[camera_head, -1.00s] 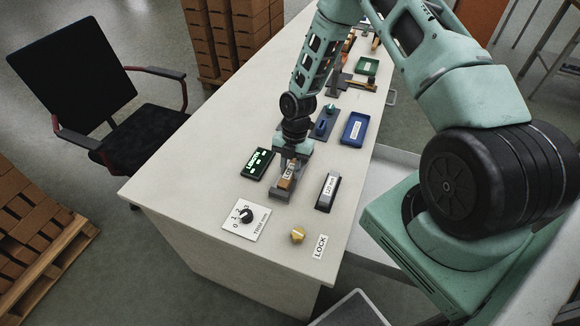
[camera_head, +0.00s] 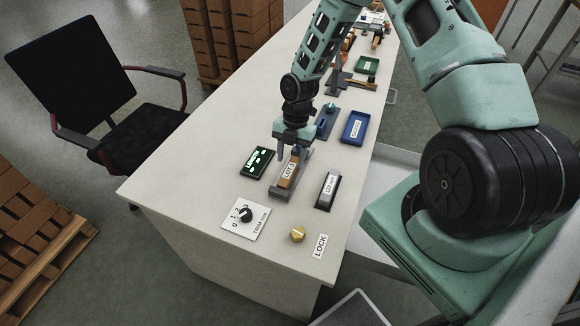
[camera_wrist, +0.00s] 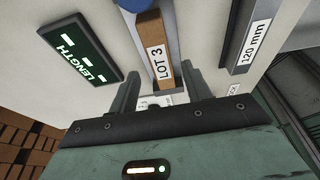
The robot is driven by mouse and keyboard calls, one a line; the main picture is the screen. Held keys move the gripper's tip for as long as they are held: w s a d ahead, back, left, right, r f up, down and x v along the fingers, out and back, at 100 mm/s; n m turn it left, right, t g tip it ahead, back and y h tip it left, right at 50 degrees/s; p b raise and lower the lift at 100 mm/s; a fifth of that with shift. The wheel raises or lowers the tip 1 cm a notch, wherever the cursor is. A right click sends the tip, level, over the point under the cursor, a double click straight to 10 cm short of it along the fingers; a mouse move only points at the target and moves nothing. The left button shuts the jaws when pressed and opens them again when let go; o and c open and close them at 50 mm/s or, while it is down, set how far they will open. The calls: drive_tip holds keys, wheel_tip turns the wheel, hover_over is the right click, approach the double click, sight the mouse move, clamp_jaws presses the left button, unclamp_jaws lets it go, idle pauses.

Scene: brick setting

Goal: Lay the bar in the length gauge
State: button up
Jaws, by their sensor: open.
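The bar, a brown block with a white "LOT 3" label (camera_head: 290,169), lies in the grey length gauge (camera_head: 281,192) on the bench. My gripper (camera_head: 293,153) is open just above the bar's far end, with its fingers apart on either side. In the wrist view the bar (camera_wrist: 152,30) shows beyond my open fingers (camera_wrist: 160,88), which do not grip it. Whether the bar is fully seated against the gauge's ends cannot be told. The dark LENGTH display (camera_head: 257,162) stands left of the gauge; in the wrist view it (camera_wrist: 82,48) shows dashes.
A "120 mm" block in a dark holder (camera_head: 328,188) stands right of the gauge. In front are a TRIM dial plate (camera_head: 246,220), a yellow knob (camera_head: 298,234) and a LOCK label (camera_head: 320,246). A blue tray (camera_head: 355,128) and a green tray (camera_head: 367,65) lie farther back.

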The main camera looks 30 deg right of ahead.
sight(294, 162)
drive_tip(key=b+v, duration=0.1)
drive_tip(key=v, duration=0.6)
drive_tip(key=s+a+r+m+h, duration=0.1)
drive_tip(key=s+a+r+m, duration=0.3)
drive_tip(key=a+r, duration=0.55)
drive_tip(key=s+a+r+m, duration=0.3)
drive_tip(key=s+a+m, duration=0.1)
drive_tip(key=s, duration=0.3)
drive_tip(key=s+a+r+m+t, duration=0.1)
drive_tip(key=s+a+r+m, duration=0.3)
drive_tip(key=s, duration=0.3)
drive_tip(key=s+a+r+m+h, duration=0.1)
drive_tip(key=s+a+r+m, duration=0.3)
drive_tip(key=s, duration=0.3)
drive_tip(key=shift+s+m+t, duration=0.25)
drive_tip(key=shift+m+t, duration=0.15)
drive_tip(key=shift+m, duration=0.2)
